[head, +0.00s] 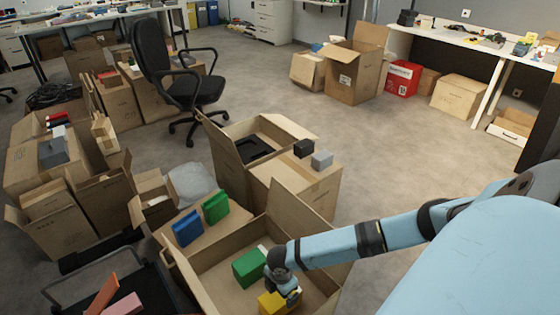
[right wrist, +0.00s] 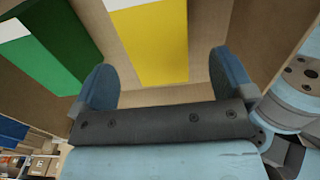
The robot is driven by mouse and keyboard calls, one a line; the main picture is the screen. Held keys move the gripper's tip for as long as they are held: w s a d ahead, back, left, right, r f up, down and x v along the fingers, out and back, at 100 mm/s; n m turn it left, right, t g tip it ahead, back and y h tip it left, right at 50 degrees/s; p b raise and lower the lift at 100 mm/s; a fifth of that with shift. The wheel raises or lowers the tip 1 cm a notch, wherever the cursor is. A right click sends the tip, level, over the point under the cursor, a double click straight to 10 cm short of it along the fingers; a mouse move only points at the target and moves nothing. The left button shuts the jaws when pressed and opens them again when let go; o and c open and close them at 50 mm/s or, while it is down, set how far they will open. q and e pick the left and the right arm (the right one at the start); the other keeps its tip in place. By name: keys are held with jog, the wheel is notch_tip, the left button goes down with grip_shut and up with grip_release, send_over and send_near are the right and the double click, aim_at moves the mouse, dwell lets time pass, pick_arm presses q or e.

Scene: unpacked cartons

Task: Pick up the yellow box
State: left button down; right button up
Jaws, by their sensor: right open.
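The yellow box (head: 268,303) lies in the open carton (head: 204,263) at the bottom of the head view, partly cut off by the frame and partly hidden by my right gripper (head: 288,297). In the right wrist view, the yellow box (right wrist: 152,48) has a white strip along its top and appears between the two blue fingers of my open right gripper (right wrist: 160,62). Gaps show on both sides, and the fingers are not closed on it. How deep the fingers reach around it I cannot tell. My left gripper is out of view.
A green box (head: 249,267) lies in the same carton, beside the yellow one; it also shows in the right wrist view (right wrist: 50,60). Carton walls stand close around the gripper. Blue (head: 187,228) and green (head: 216,206) boxes stand on a neighbouring carton.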

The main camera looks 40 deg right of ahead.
aim_at(280, 301)
notch_tip(280, 301, down, 5)
jog(key=shift+w+d+f+b, duration=0.1)
jog(key=shift+w+f+b, duration=0.05)
jog(key=shift+b, duration=0.85)
jog(key=c, duration=1.2)
